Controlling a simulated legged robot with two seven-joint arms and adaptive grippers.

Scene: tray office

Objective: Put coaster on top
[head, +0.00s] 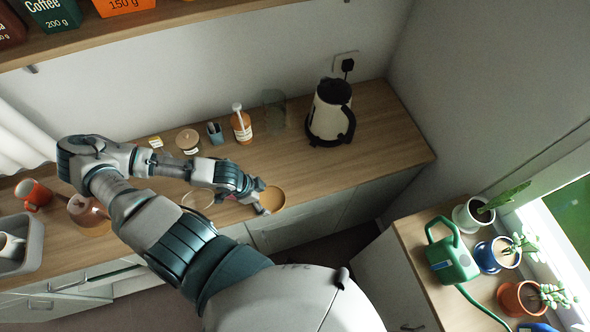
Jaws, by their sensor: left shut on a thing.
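A round tan coaster (272,198) shows at the front edge of the wooden counter (300,180). My left gripper (262,207) is shut on the near left side of the coaster. Whether the coaster touches the counter or is held just above it, I cannot tell. A clear round glass thing (196,200) stands to the left of the gripper, partly hidden by my left arm. My right gripper is not in view.
A kettle (329,112), a bottle with a white pump (241,125), a small dark holder (215,133) and a lidded jar (188,141) stand along the back. An orange mug (33,195) is far left. Counter right of the coaster is clear.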

